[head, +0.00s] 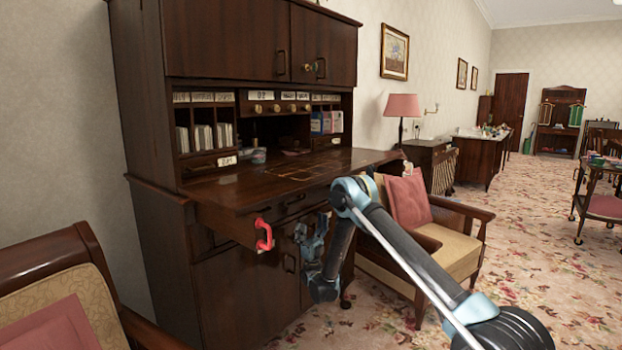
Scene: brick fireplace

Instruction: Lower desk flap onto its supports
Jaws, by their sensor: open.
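The desk flap (225,190) is a dark wooden panel, lying about level and extending out from the tall desk (180,110). A dark wooden piece with a red handle (264,234) juts out under the flap's left front part. Whether the flap touches it is hard to tell. A support at the right is hidden or not distinguishable. My gripper (309,236) is open, below the flap's front edge and right of the red handle, apart from it. Nothing shows between its fingers, though they are small and dark.
Cubbyholes with papers and small drawers (285,108) show above the flap. An armchair with a pink cushion (409,201) stands close behind my arm at the right. Another chair (70,290) is at the lower left. Open carpet (540,220) lies at the right.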

